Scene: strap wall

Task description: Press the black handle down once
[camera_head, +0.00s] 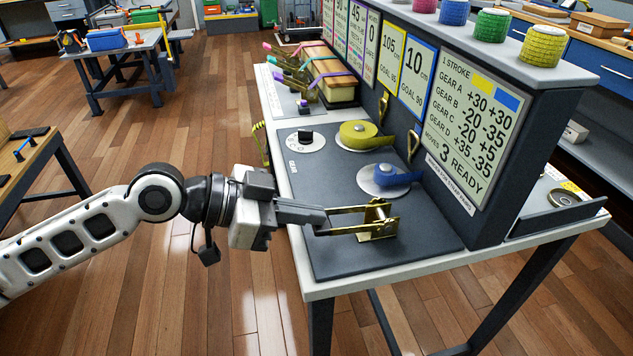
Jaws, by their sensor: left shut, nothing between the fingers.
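A brass ratchet (379,216) is on the dark mat at the near end of the workbench. Its two brass lever arms (352,231) reach left, almost level, towards the bench's front edge. The black handle would be at their left end; I cannot clearly tell it from my dark fingers there. My left gripper (322,217) comes in from the left, shut and empty. Its fingertips are at the left end of the lever arms, at or just over it; I cannot tell whether they touch. My right gripper is not in view.
A blue strap roll (390,177) and a yellow strap roll (361,134) lie behind the ratchet. A black knob (305,135) is farther left. An upright panel with a sign (471,125) reading "3 READY" stands at the right. Open floor lies left of the bench.

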